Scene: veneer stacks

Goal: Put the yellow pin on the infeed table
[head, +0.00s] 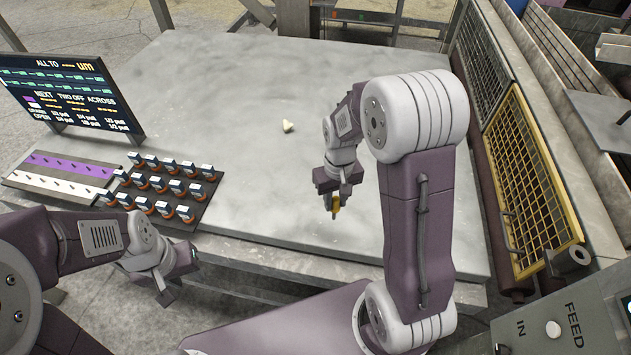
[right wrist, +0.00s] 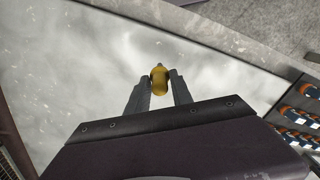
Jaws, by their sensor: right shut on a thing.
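My right gripper (head: 334,203) is shut on the yellow pin (head: 336,209), over the front middle of the large grey table, which I take to be the infeed table (head: 255,100). In the right wrist view the pin (right wrist: 159,80) sits between the two fingertips (right wrist: 160,86), its narrow end pointing away from the palm. The pale tabletop (right wrist: 75,60) lies beyond it. I cannot tell whether the pin touches the top. My left gripper (head: 168,287) hangs low at the table's front left edge, apart from the pin; its jaws are not clear.
A dark rack of several orange-and-white pegs (head: 160,188) stands at the table's left, beside a purple-and-white strip (head: 60,177) and a screen (head: 68,92). A yellow mesh guard (head: 530,180) lines the right side.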

